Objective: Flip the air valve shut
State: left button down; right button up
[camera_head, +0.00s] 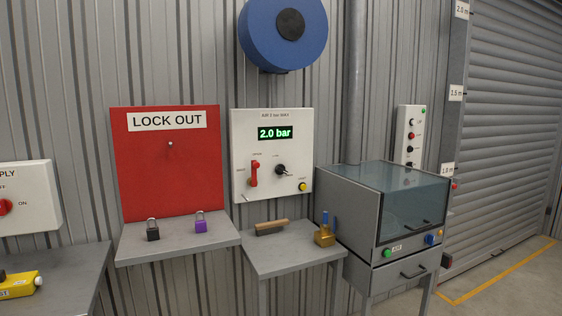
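The air panel (295,145) is a white box on the wall in the middle of the head view, with a display (275,133) reading 2.0 bar. Its red valve lever (254,172) is on the lower left of the panel and stands upright. Small labels sit above and to the left of the lever, too small to read surely. A black knob (281,170) and a yellow button (303,187) are to its right. Neither of my grippers shows in the head view.
A red lockout board (170,175) hangs left, above a shelf with a black padlock (153,232) and a purple padlock (201,224). Below the panel, a grey shelf (290,256) holds a brush (272,227) and a brass-coloured fitting (325,236). A glass-topped cabinet (350,215) stands right.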

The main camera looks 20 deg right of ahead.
aim_at(255, 165)
jog(key=i+l+z, duration=0.2)
jog(key=l, duration=0.45)
jog(key=i+l+z, duration=0.2)
jog(key=l, duration=0.4)
jog(key=i+l+z, duration=0.15)
jog(key=i+l, duration=0.2)
jog(key=l, duration=0.25)
jog(key=i+l+z, duration=0.2)
jog(key=i+l, duration=0.15)
jog(key=l, duration=0.15)
jog(key=i+l+z, duration=0.2)
jog(key=i+l, duration=0.15)
jog(key=l, duration=0.15)
